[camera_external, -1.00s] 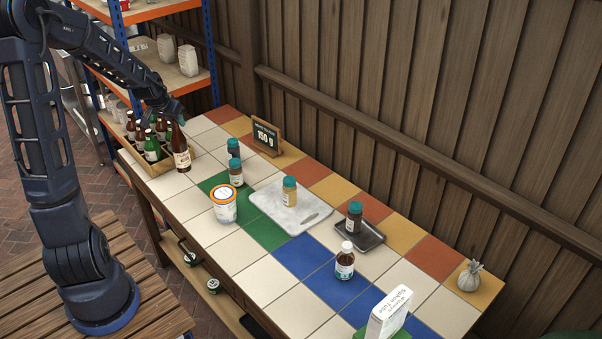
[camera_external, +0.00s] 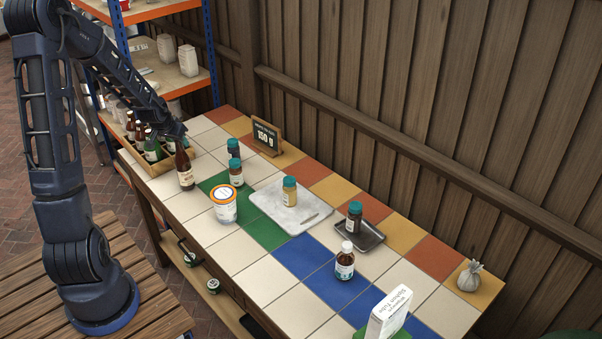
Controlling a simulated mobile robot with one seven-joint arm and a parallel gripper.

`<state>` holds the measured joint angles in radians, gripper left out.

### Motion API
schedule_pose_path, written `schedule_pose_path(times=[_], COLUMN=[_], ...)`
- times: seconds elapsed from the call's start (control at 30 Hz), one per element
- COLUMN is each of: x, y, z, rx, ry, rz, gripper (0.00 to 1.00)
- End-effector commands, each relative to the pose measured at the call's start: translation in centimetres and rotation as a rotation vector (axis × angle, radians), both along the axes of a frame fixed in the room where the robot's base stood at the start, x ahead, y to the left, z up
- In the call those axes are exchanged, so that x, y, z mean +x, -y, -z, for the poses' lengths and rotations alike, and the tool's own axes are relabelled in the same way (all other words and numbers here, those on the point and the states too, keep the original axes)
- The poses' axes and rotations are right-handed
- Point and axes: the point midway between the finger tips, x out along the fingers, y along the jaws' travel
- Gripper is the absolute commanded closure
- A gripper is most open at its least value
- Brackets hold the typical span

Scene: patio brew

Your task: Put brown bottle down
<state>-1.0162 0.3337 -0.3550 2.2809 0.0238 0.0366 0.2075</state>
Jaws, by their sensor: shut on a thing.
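The brown bottle (camera_external: 185,172) with a pale label is upright at the left end of the tiled table, over the pale tiles just right of the wooden crate. My gripper (camera_external: 180,138) is shut on its neck from above. The fingers are small and partly hidden by my arm. The bottle's base is at or very near the tile surface; I cannot tell whether it touches.
The wooden crate (camera_external: 161,166) holds several bottles, one of them green (camera_external: 152,150). A white tub (camera_external: 223,205) and teal-capped jars (camera_external: 236,173) stand to the right. A sign (camera_external: 266,138) stands behind. Pale tiles in front of the bottle are clear.

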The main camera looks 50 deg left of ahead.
Motion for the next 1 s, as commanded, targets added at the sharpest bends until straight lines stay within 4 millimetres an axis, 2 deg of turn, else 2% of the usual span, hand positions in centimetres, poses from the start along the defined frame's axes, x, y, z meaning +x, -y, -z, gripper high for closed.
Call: schedule_pose_path(times=[0.17, 0.2, 0.3, 0.67, 1.0], x=[0.1, 0.0, 0.0, 0.0, -1.5], y=[0.0, 0.0, 0.0, 0.0, 0.6], z=[0.2, 0.3, 0.2, -0.2, -3.0], rx=[0.000, 0.000, 0.000, 0.000, 0.002], ry=[0.001, 0.000, 0.000, 0.001, 0.002], rz=[0.000, 0.000, 0.000, 0.000, -0.002], gripper=[1.00, 0.68, 0.52, 0.52, 0.52])
